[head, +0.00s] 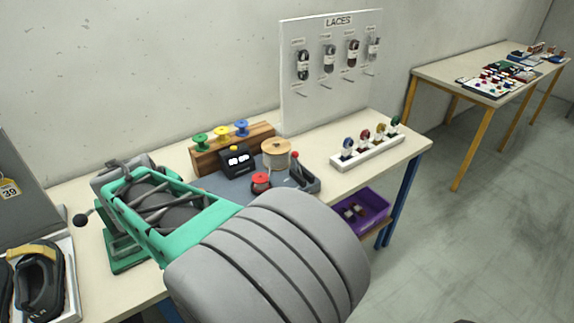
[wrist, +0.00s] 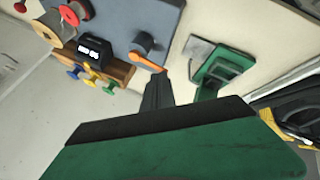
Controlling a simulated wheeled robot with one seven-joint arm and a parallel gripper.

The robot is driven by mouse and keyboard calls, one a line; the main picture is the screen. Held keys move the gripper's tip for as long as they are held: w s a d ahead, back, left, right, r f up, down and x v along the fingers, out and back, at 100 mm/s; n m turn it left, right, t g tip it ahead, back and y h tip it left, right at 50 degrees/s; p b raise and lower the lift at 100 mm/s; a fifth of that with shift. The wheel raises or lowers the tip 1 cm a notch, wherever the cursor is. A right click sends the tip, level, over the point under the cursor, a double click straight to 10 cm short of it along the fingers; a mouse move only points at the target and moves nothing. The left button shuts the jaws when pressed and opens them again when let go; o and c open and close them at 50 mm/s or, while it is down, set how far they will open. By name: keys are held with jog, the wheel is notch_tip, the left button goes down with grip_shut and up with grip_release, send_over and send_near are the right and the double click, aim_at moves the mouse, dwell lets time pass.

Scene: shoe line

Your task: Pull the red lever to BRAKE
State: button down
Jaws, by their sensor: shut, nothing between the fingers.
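The red-knobbed lever (head: 295,155) stands in a dark base on the right side of the blue-grey plate, beside the wooden spool. Its red ball knob also shows at the upper left edge of the wrist view (wrist: 20,6). Any BRAKE marking is too small to read. My gripper (wrist: 158,80) is shut and empty, its dark fingers together in the wrist view. It is apart from the red lever, on the other side of the plate, near an orange handle (wrist: 148,62) on a grey knob. My arm hides part of the plate in the head view.
A black counter box (head: 238,160), a wooden spool (head: 277,148) and a red spool (head: 261,181) stand on the plate. Behind is a wooden rack (head: 205,158) with coloured spools. A white laces board (head: 300,110) and a white holder (head: 370,153) are to the right.

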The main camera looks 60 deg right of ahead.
jog(key=d+f+g+h+b, duration=0.25)
jog(key=d+f, duration=0.25)
jog(key=d, duration=0.7)
jog(key=n+g+h+b, duration=0.2)
jog(key=n+g+h, duration=0.25)
jog(key=h, duration=0.25)
send_near(298, 164)
jog(key=shift+n+t+y, duration=0.25)
jog(key=shift+n+t, duration=0.05)
jog(key=shift+n, duration=0.05)
jog(key=w, duration=0.1)
jog(key=w+r, duration=0.1)
jog(key=w, duration=0.2)
jog(key=shift+a+r, duration=0.3)
jog(key=shift+r, duration=0.05)
jog(key=shift+s+r, duration=0.15)
jog(key=shift+r, duration=0.1)
jog(key=shift+d, duration=0.1)
jog(key=p+x, duration=0.1)
jog(key=x, duration=0.9)
jog(key=shift+p, duration=0.3)
